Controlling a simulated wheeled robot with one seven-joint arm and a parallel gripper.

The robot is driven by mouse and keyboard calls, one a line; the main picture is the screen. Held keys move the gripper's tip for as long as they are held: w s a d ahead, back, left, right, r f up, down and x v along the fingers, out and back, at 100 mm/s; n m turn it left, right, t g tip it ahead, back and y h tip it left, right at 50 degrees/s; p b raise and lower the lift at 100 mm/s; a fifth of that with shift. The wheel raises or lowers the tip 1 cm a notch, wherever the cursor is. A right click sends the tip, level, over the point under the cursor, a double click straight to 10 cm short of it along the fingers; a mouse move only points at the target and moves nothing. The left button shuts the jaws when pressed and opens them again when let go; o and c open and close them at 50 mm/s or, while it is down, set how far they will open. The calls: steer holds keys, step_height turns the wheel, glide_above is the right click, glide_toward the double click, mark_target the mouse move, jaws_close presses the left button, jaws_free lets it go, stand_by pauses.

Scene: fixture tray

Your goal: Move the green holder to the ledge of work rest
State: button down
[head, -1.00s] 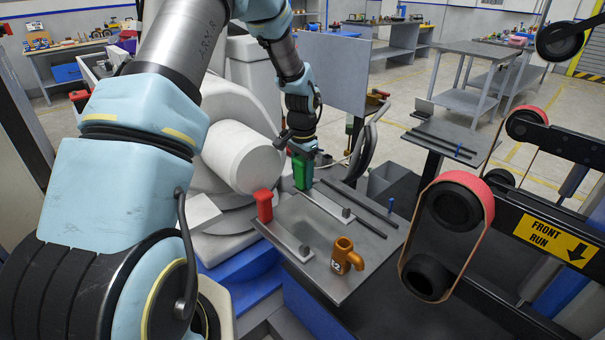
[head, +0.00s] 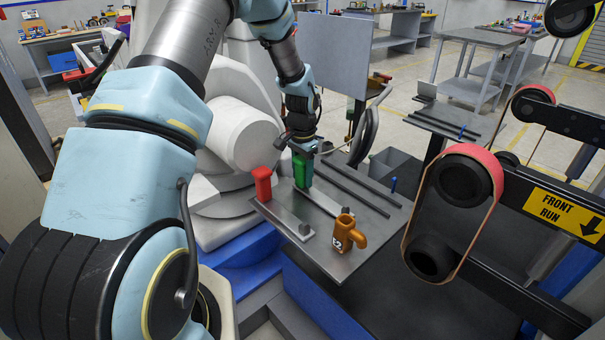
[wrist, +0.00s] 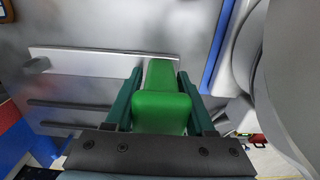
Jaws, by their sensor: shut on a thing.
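The green holder (head: 302,172) stands upright at the far end of a flat metal strip on the grey tray table. My gripper (head: 303,150) comes down on it from above and is shut on its upper part. In the wrist view the green holder (wrist: 160,108) sits between the two dark green fingers of my gripper (wrist: 158,100). Whether its base touches the tray is hard to tell. The work rest that I take to be the small table (head: 450,124) with a dark top and rods stands beyond the belt grinder, at the back right.
A red holder (head: 262,184) stands on another strip to the left. An orange holder (head: 346,235) marked 12 stands near the tray's front. Two dark rods lie along the tray (head: 372,250). The belt grinder (head: 460,185) stands close on the right.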

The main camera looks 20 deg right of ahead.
steer(key=shift+f, duration=0.25)
stand_by(0.4)
steer(key=shift+c, duration=0.9)
jaws_free()
